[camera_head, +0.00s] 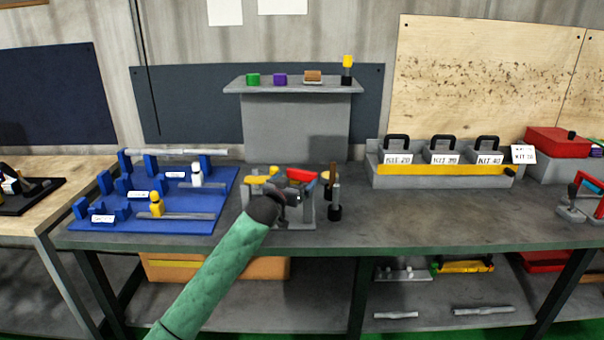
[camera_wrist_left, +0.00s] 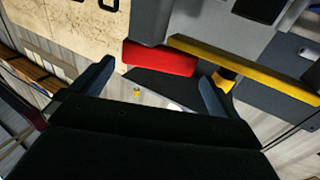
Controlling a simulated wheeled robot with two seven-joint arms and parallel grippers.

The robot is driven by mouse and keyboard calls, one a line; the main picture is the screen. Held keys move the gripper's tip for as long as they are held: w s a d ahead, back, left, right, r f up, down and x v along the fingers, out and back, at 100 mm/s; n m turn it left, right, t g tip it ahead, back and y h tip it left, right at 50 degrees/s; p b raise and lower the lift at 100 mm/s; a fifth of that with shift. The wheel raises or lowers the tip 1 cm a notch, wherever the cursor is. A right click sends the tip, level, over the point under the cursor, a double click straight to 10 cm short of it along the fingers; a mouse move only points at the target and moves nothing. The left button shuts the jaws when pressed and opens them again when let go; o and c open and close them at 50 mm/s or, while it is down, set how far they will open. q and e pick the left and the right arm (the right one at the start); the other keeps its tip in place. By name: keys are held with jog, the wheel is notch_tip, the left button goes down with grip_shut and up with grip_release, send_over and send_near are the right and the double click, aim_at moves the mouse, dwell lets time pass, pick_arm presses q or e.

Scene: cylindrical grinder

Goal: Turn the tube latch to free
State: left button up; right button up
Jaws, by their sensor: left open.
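A grey fixture (camera_head: 308,214) stands on the workbench, with a red lever-like part (camera_head: 301,176) and a yellow part (camera_head: 262,180) on top. I cannot tell which part is the tube latch. My left gripper (camera_head: 288,196) is in front of the fixture and hides much of it. In the left wrist view, the left gripper (camera_wrist_left: 155,74) has its fingers spread. The red part (camera_wrist_left: 160,58) shows beyond and between the fingertips, apparently not gripped. A yellow bar (camera_wrist_left: 250,65) runs to its right. My right gripper is not in view.
A blue rack (camera_head: 190,227) with tubes and two small figures-like pegs lies to the left. A dark-based upright tool (camera_head: 335,196) stands close to the fixture's right. A grey kit tray (camera_head: 440,182) is at the back right. The bench (camera_head: 430,228) between is clear.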

aim_at(301, 174)
pick_arm(q)
jog(key=shift+p+x, duration=0.5)
jog(key=shift+x, duration=2.3)
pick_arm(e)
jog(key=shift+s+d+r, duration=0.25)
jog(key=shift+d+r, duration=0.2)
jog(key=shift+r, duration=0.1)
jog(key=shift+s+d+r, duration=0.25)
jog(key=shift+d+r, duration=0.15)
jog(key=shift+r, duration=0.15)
pick_arm(q)
jog(key=shift+r, duration=0.1)
